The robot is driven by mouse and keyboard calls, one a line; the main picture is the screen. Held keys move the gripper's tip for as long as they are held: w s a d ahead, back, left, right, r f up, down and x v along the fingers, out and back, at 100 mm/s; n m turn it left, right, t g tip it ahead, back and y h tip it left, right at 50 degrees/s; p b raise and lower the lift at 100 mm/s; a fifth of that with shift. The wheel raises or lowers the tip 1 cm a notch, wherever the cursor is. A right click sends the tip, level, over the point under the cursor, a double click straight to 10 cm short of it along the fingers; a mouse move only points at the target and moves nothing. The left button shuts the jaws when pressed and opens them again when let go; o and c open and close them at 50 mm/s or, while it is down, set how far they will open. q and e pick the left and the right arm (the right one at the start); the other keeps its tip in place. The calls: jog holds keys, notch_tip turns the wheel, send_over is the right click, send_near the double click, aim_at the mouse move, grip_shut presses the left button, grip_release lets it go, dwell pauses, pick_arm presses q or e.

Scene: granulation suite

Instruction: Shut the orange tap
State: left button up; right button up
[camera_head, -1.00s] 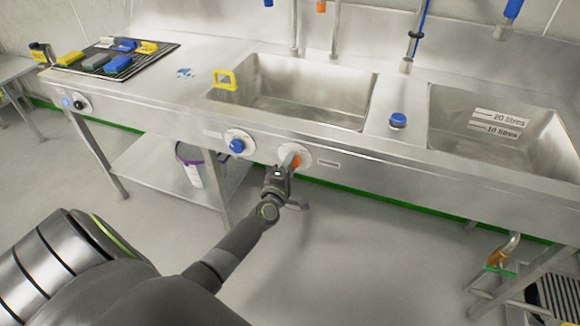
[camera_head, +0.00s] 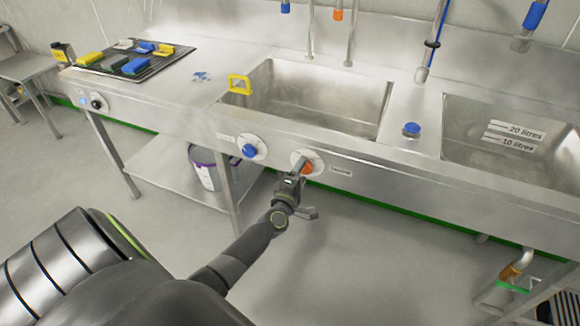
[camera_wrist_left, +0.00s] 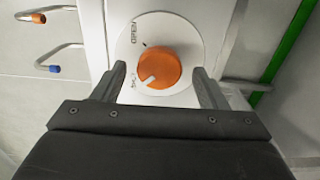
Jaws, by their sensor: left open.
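The orange tap (camera_head: 307,169) is a round knob on a white round plate on the sink unit's front panel. In the left wrist view the orange tap (camera_wrist_left: 160,62) faces me, with a white pointer line aimed at the lower left of the picture, toward a small label I cannot read clearly. A label reading OPEN is at the plate's upper left. My left gripper (camera_head: 299,174) is at the tap. In the left wrist view the open fingers of the gripper (camera_wrist_left: 161,72) stand on either side of the knob, with visible gaps. My right gripper is not in view.
A blue knob (camera_head: 249,150) on a similar plate is left of the orange tap. The steel sink unit (camera_head: 400,155) has two basins above. A white bucket (camera_head: 205,175) stands on the lower shelf. The floor in front is clear.

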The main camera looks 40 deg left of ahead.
pick_arm(q)
jog(key=v, duration=1.7)
jog(key=shift+b, duration=0.45)
jog(key=shift+w, duration=0.15)
jog(key=s+d+f+m+g+h, duration=0.1)
jog(key=s+f+m+g, duration=0.4)
jog(key=f, duration=0.9)
jog(key=s+d+f+m+g+h, duration=0.1)
jog(key=s+f+m+g+h, duration=0.15)
jog(key=s+f+m, duration=0.8)
jog(key=s+d+f+m+g+p, duration=0.1)
jog(key=s+f+m+g, duration=0.4)
jog(key=s+f+g, duration=0.4)
jog(key=s+f, duration=0.7)
jog(key=s, duration=0.4)
jog(key=shift+d+f, duration=0.15)
jog(key=shift+f, duration=0.1)
jog(key=shift+y, duration=0.25)
